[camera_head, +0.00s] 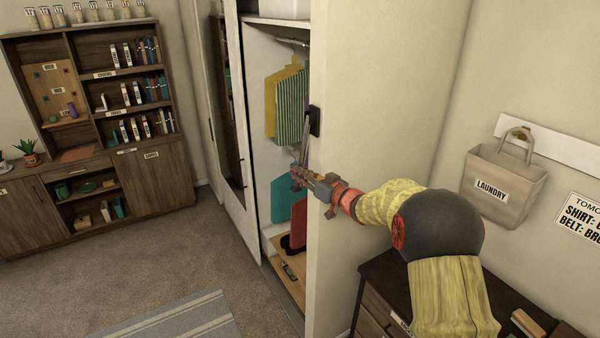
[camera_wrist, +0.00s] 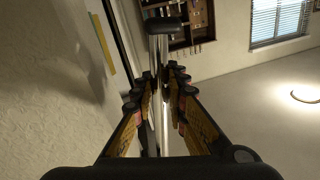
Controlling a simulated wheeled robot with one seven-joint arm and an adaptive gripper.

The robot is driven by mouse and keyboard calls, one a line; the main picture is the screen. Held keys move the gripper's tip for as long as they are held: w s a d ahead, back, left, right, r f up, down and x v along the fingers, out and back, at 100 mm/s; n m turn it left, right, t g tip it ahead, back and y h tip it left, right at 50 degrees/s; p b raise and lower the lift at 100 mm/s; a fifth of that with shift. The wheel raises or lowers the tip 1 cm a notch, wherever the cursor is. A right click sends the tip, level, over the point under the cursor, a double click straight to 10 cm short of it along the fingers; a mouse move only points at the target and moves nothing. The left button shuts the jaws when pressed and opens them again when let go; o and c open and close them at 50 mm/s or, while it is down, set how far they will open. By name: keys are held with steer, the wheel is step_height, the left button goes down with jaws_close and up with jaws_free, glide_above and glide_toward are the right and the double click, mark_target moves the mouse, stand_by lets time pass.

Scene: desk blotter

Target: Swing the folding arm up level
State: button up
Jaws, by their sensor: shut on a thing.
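The folding arm (camera_head: 305,142) is a slim metal bar hanging steeply down from a dark wall mount (camera_head: 314,121) on the edge of the cream wall beside the wardrobe. My gripper (camera_head: 297,173) is at the bar's lower part in the head view. In the wrist view the shiny bar (camera_wrist: 159,105) runs between the fingers of my gripper (camera_wrist: 160,76), which are shut on it. A black end piece (camera_wrist: 163,25) shows beyond the fingertips. The gripped stretch is partly hidden in the head view.
The open wardrobe (camera_head: 262,224) with hanging clothes (camera_head: 289,104) stands just behind my gripper. The wall (camera_head: 375,95) is close to my arm on the right. A dark dresser (camera_head: 375,290) stands below my arm. The carpet (camera_head: 140,265) at left is mostly clear.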

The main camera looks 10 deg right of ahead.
jaws_close()
steer(key=shift+a, duration=0.1)
stand_by(0.3)
steer(key=shift+s+a+r+m+p, duration=0.2)
steer(key=shift+a+m+p, duration=0.2)
steer(key=shift+a, duration=0.15)
steer(key=s+a+r+m+t+h+p, duration=0.1)
steer(key=s+a+r+m+p, duration=0.1)
steer(key=a+r+m, duration=0.4)
steer(key=s+a+r+m+t+p, duration=0.2)
steer(key=a+r+m+p, duration=0.2)
steer(key=a+r+m, duration=0.3)
steer(key=shift+s+a+r+m+h, duration=0.2)
steer(key=shift+r+m+h, duration=0.2)
steer(key=shift+r+m, duration=2)
steer(key=shift+d+r, duration=0.1)
steer(key=shift+r, duration=0.2)
steer(key=shift+o, duration=1.7)
jaws_free()
steer(key=o, duration=0.4)
